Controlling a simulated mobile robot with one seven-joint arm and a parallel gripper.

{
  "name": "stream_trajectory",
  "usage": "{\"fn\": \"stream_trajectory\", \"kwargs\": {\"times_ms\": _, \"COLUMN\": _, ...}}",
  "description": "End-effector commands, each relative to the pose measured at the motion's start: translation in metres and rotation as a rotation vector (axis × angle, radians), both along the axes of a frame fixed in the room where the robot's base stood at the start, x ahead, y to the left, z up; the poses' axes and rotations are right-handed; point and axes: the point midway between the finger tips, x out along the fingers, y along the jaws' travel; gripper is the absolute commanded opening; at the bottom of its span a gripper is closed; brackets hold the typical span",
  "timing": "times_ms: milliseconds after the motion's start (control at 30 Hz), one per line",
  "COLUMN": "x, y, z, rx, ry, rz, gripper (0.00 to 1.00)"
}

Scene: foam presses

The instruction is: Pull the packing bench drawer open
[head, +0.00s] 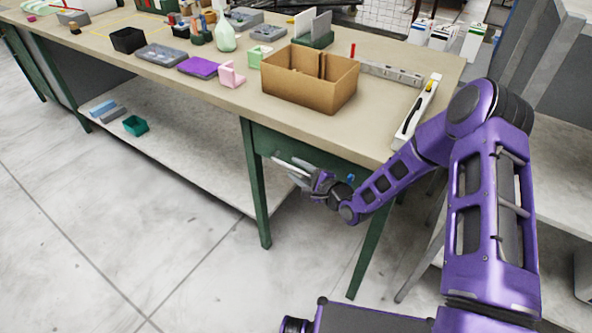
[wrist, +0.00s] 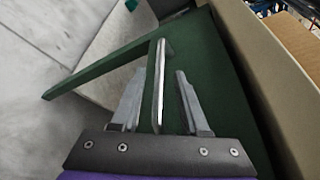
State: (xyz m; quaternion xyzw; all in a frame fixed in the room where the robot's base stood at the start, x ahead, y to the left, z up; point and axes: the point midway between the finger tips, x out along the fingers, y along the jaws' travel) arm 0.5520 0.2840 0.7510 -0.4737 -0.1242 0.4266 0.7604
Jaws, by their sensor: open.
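The packing bench drawer (head: 338,169) has a dark green front under the right part of the bench top, and it looks shut. Its front also fills the middle of the wrist view (wrist: 215,85). A pale metal bar handle (wrist: 158,85) stands out from it. My gripper (head: 302,174) is at the drawer front, below the bench edge. In the wrist view my gripper (wrist: 160,76) is open, with one finger on each side of the handle. Gaps show between the handle and both fingers. My gripper partly hides the handle in the head view.
A green bench leg (head: 257,190) stands left of my gripper. The floor (head: 110,230) in front is clear.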

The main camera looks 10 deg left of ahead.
Motion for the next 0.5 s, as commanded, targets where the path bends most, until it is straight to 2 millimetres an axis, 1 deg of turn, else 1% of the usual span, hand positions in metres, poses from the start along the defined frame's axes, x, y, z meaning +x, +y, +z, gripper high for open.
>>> {"fn": "stream_trajectory", "kwargs": {"times_ms": 100, "x": 0.003, "y": 0.0042, "z": -0.0017, "rx": -0.001, "ry": 0.001, "rz": 0.001, "gripper": 0.45}}
{"fn": "stream_trajectory", "kwargs": {"times_ms": 367, "x": 0.0035, "y": 0.0047, "z": -0.0016, "rx": -0.001, "ry": 0.002, "rz": -0.001, "gripper": 0.45}}
{"fn": "stream_trajectory", "kwargs": {"times_ms": 500, "x": 0.0036, "y": 0.0046, "z": -0.0015, "rx": -0.001, "ry": 0.001, "rz": 0.0, "gripper": 0.2}}
